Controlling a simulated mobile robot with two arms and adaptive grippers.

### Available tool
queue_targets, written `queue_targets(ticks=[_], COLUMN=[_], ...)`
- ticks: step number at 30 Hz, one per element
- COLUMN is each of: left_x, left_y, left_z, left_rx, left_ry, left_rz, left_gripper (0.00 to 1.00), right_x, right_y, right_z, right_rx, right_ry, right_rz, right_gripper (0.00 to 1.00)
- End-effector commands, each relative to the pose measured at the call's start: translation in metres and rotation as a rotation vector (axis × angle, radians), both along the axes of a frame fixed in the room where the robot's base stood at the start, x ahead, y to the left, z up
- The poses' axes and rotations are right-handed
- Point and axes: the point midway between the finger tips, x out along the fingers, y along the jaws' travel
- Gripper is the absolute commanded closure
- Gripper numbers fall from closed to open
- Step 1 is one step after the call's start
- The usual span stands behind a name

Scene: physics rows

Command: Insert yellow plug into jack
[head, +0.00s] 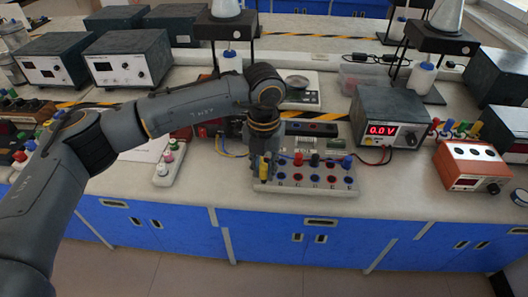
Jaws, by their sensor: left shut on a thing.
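The yellow plug (263,170) is upright at the left end of the white jack panel (305,188). My left gripper (265,157) reaches down over this end and is shut on the yellow plug. The plug's lower tip is too small to tell whether it sits in a jack or just above one. The panel has a front row of dark round jacks (315,180). Behind them stand a black plug (314,160), a red plug (298,159) and a blue plug (347,162). My right gripper is out of view.
A power supply reading 0.0V (390,118) stands right of the panel, with red and black leads nearby. A white strip with coloured posts (170,163) lies to the left. An orange meter (470,165) stands far right. Bare bench (395,185) lies right of the panel.

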Motion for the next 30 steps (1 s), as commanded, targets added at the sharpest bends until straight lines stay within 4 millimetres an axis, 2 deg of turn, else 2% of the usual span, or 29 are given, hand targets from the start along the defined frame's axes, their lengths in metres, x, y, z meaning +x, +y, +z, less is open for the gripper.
queue_targets(ticks=[3,6,12,23,26,30], left_x=[-0.022,-0.034,-0.044,-0.043,-0.037,-0.019], left_y=[-0.001,-0.003,-0.003,-0.004,-0.009,-0.02], left_z=[0.011,0.015,0.019,0.018,0.015,0.007], left_rx=[0.0,-0.001,0.0,0.0,0.0,0.0], left_ry=[0.0,0.0,0.0,0.0,-0.001,-0.001], left_rz=[-0.003,-0.002,0.002,0.001,-0.001,-0.004], left_gripper=[1.0,1.0,1.0,1.0,1.0,1.0], right_x=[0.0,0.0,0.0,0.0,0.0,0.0], right_y=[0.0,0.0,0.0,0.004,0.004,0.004], right_z=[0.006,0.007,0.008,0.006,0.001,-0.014], right_rx=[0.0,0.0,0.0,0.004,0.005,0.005], right_ry=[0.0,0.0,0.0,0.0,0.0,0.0], right_rz=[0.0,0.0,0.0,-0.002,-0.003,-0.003], right_gripper=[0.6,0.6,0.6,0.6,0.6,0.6])
